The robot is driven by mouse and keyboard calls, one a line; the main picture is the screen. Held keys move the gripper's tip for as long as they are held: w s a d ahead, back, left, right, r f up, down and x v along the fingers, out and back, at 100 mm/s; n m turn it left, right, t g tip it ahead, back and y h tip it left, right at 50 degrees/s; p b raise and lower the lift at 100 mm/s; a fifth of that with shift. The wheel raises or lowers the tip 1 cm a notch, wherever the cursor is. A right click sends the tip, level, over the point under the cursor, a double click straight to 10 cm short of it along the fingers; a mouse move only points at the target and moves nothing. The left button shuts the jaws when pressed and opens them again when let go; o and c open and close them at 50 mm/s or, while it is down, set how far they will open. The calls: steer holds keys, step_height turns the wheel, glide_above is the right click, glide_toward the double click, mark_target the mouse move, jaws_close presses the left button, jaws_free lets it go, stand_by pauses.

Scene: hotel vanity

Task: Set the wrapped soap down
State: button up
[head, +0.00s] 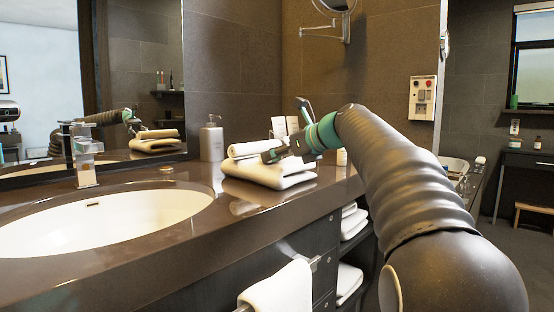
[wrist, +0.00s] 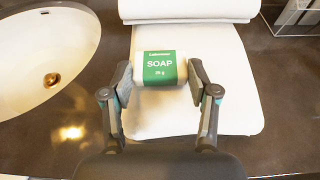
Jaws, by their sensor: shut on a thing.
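The wrapped soap (wrist: 160,68), a white bar with a green "SOAP" band, is between the fingers of my gripper (wrist: 160,75) in the wrist view. My gripper is shut on it. The soap is over the folded white towel (wrist: 145,115), near the rolled part at the towel's far end. I cannot tell whether it touches the towel. In the head view my gripper (head: 275,153) is low over the folded towel (head: 268,176) on the counter. The soap cannot be made out there.
The sink basin (head: 105,220) lies left of the towel, with a faucet (head: 86,160) behind it. A soap dispenser (head: 211,140) stands behind the towel.

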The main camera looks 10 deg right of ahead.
steer(key=o, duration=0.9)
steer(key=shift+s+r, duration=0.1)
steer(key=shift+r, duration=0.05)
steer(key=p+v, duration=0.1)
steer(key=v, duration=1.1)
